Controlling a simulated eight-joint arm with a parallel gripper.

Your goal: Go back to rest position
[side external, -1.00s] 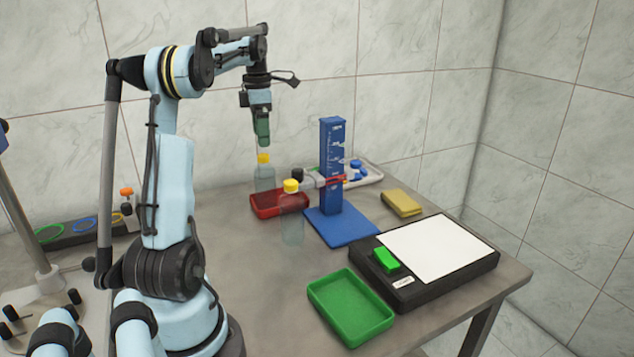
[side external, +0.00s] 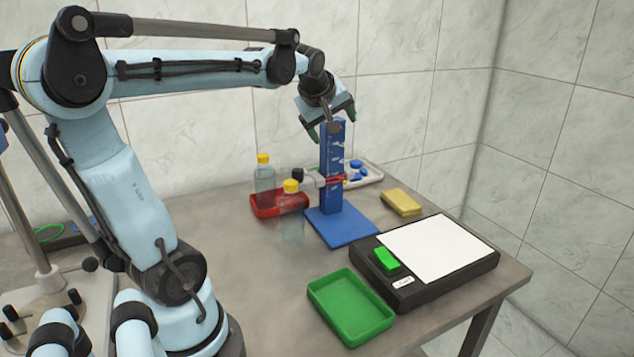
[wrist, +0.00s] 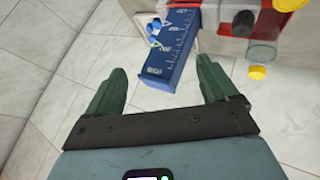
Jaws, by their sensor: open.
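My gripper (side external: 331,118) is open and empty, with its dark green fingers spread. In the side external view it is up by the top of the blue cap feeder column (side external: 332,190), partly behind it. In the wrist view the two fingers (wrist: 158,88) are wide apart. The feeder column (wrist: 176,50) shows beyond them, its printed scale facing the camera. I cannot tell whether a finger touches the column.
Two clear bottles with yellow caps (side external: 264,178) (side external: 292,225) stand by a red tray (side external: 262,210). A white tray with blue caps (side external: 358,172), a yellow sponge (side external: 402,202), a green tray (side external: 350,312) and a black device with a green button (side external: 385,260) are on the table.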

